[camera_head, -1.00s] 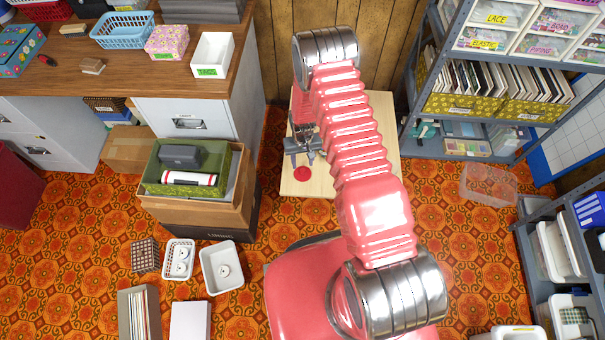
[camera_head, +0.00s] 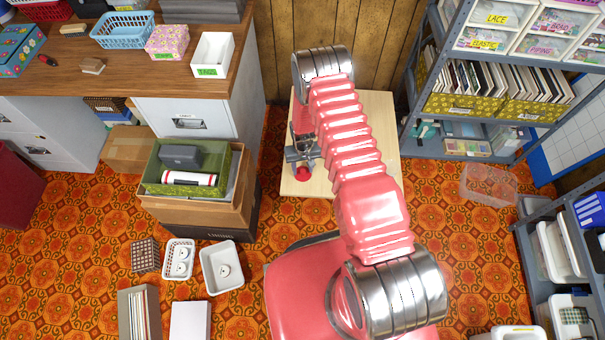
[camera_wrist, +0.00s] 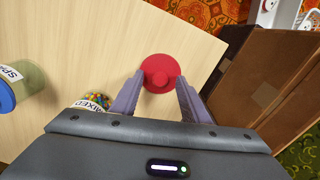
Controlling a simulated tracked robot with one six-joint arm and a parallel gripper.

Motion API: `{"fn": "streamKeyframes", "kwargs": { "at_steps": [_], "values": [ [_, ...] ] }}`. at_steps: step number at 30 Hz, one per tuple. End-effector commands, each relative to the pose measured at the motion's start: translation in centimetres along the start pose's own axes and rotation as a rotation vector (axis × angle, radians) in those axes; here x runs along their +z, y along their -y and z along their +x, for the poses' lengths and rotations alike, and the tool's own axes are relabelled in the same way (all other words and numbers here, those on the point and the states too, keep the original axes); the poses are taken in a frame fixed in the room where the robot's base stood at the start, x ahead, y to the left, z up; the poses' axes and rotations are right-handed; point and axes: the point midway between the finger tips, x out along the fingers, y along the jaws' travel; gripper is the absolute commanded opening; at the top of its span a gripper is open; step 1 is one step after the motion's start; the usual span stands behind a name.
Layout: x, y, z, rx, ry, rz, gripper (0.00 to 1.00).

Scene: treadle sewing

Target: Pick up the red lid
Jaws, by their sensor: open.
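The red lid (camera_wrist: 159,67) is a round disc with a knob in its middle. It lies flat on the pale wooden tabletop (camera_wrist: 60,40), near the edge beside the cardboard boxes. My gripper (camera_wrist: 156,84) is open, with one finger on each side of the lid's near part; no contact is clear. In the head view the lid (camera_head: 303,175) shows just below my gripper (camera_head: 303,157), partly covered by it. The rest of the tabletop (camera_head: 292,186) there is largely hidden by my arm.
A jar of mixed beads labelled MIXED (camera_wrist: 95,101) stands left of my gripper in the wrist view. Another jar with a blue end (camera_wrist: 20,83) is farther left. A brown cardboard box (camera_wrist: 262,62) rises close on the right.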

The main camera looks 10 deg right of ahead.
Motion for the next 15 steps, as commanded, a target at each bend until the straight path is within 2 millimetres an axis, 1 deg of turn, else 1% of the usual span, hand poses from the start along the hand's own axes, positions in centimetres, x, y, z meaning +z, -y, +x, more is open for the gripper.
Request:
{"fn": "streamKeyframes", "kwargs": {
  "at_steps": [11,15],
  "values": [
    [0.02,0.0,-0.03,0.0,0.0,0.0,0.42],
    [0.02,0.0,-0.03,0.0,0.0,0.0,0.32]
  ]
}}
